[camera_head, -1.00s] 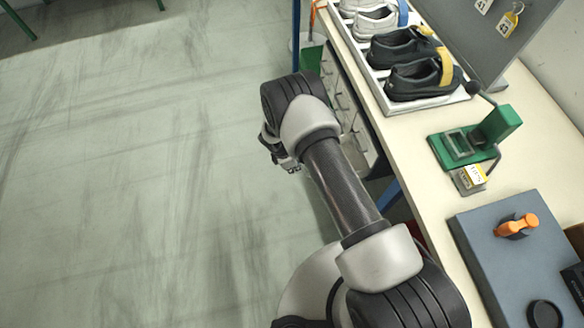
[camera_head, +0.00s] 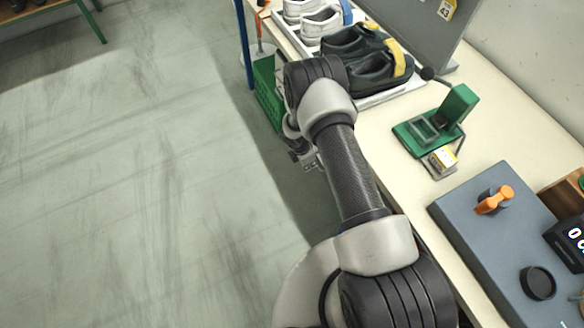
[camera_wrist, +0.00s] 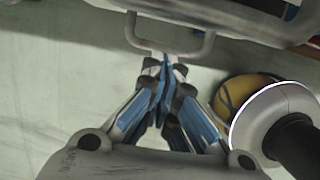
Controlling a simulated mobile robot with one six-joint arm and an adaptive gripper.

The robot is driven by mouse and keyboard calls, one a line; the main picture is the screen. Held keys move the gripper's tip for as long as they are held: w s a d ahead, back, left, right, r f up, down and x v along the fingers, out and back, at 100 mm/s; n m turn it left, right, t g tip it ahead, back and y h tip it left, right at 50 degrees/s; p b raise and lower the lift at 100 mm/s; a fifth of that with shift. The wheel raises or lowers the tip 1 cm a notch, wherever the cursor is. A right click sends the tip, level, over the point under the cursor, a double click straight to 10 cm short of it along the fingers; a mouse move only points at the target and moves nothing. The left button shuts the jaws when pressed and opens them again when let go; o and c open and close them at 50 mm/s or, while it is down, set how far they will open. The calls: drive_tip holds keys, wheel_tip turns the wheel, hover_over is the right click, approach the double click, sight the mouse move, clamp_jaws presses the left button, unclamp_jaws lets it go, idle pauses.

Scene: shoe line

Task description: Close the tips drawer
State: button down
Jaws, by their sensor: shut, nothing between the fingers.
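A pale drawer front with a U-shaped bar handle (camera_wrist: 192,50) crosses the top of the wrist view. No readable label shows, so I cannot tell from the picture whether it is the tips drawer, nor how far out it stands. My gripper (camera_wrist: 163,64) is shut and empty, its blue-sided fingertips together at the handle's lower bar; whether they touch it is unclear. In the head view my gripper (camera_head: 308,163) hangs low beside the bench, left of its edge. My arm hides the drawer cabinet there.
The workbench (camera_head: 395,185) carries shoes (camera_head: 380,72) on a white rack, a green press (camera_head: 437,120) and a grey board (camera_head: 480,235). A green crate (camera_head: 268,92) stands on the floor beyond my arm. The floor (camera_head: 140,200) to the left is clear.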

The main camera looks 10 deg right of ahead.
drive_tip(key=shift+w+d, duration=0.15)
drive_tip(key=shift+d, duration=0.4)
drive_tip(key=shift+w+d, duration=0.15)
drive_tip(key=shift+d, duration=0.35)
drive_tip(key=s+a+r+p, duration=0.1)
drive_tip(key=a+r+p, duration=0.1)
drive_tip(key=a+r, duration=0.4)
drive_tip(key=v, duration=0.3)
drive_tip(key=shift+s, duration=0.25)
drive_tip(key=shift+d+r, duration=0.1)
